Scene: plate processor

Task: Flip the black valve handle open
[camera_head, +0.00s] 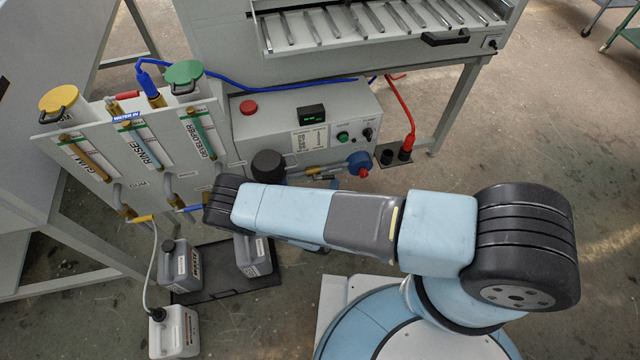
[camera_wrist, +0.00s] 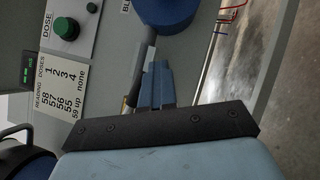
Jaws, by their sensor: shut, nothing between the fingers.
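A short pipe with a brass valve (camera_head: 313,171) runs along the lower front of the grey control box, ending at a blue round cap (camera_head: 360,163). A small dark piece beside the valve looks like the black handle (camera_head: 325,177); it is partly hidden and its angle is unclear. In the wrist view my gripper (camera_wrist: 158,66) is shut and empty, its blue fingers beside the grey pipe and just below the blue cap (camera_wrist: 165,14). Brass (camera_wrist: 133,92) shows left of the fingers.
The grey control box (camera_head: 283,118) carries a red button (camera_head: 248,107) and a green knob (camera_head: 343,136). A valve panel (camera_head: 95,165) stands left. Jugs and a black tray (camera_head: 203,290) lie below. A red cable (camera_head: 408,120) hangs at right.

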